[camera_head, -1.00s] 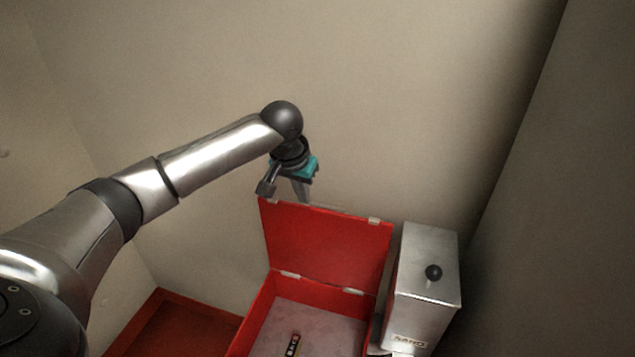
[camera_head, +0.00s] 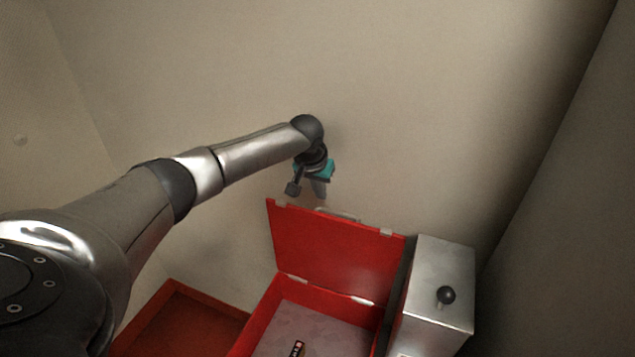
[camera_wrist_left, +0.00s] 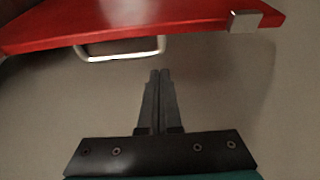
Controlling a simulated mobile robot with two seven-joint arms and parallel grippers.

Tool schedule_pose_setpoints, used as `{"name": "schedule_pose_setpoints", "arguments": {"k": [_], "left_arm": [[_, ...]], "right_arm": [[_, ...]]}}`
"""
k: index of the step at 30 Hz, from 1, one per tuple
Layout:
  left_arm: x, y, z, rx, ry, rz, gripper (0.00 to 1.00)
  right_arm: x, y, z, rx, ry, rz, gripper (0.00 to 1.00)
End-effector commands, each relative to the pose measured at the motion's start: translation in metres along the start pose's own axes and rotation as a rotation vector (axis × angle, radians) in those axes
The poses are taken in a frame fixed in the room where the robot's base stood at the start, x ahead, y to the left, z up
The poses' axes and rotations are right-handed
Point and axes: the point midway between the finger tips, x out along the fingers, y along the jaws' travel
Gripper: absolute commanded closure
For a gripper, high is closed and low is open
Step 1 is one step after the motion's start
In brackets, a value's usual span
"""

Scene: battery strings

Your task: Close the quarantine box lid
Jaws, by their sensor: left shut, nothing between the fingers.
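The red quarantine box (camera_head: 258,318) stands at the bottom centre of the head view. Its red lid (camera_head: 335,248) is open and stands up at the back. A battery (camera_head: 298,347) with a dark and red body lies inside, cut off by the picture's edge. My left gripper (camera_head: 320,196) is behind the lid, just above its top edge. In the left wrist view its fingers (camera_wrist_left: 159,75) are together and empty, apart from the lid. That view also shows the lid's edge (camera_wrist_left: 140,28), a metal handle (camera_wrist_left: 122,50) and a metal clasp (camera_wrist_left: 245,20). My right gripper is not in view.
A dark red tray (camera_head: 185,318) lies to the left. A plain wall (camera_head: 430,110) rises behind the lid and gripper.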

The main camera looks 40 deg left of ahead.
Motion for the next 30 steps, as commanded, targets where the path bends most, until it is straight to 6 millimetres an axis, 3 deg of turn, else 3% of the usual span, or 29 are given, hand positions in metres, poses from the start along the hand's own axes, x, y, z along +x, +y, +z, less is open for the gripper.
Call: {"name": "schedule_pose_setpoints", "arguments": {"k": [12,30], "left_arm": [[-0.015,-0.001,0.034,0.003,0.001,0.0,1.0],[-0.015,0.0,0.038,0.001,0.006,0.001,1.0]], "right_arm": [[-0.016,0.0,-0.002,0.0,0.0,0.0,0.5],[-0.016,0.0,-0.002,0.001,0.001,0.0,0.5]]}}
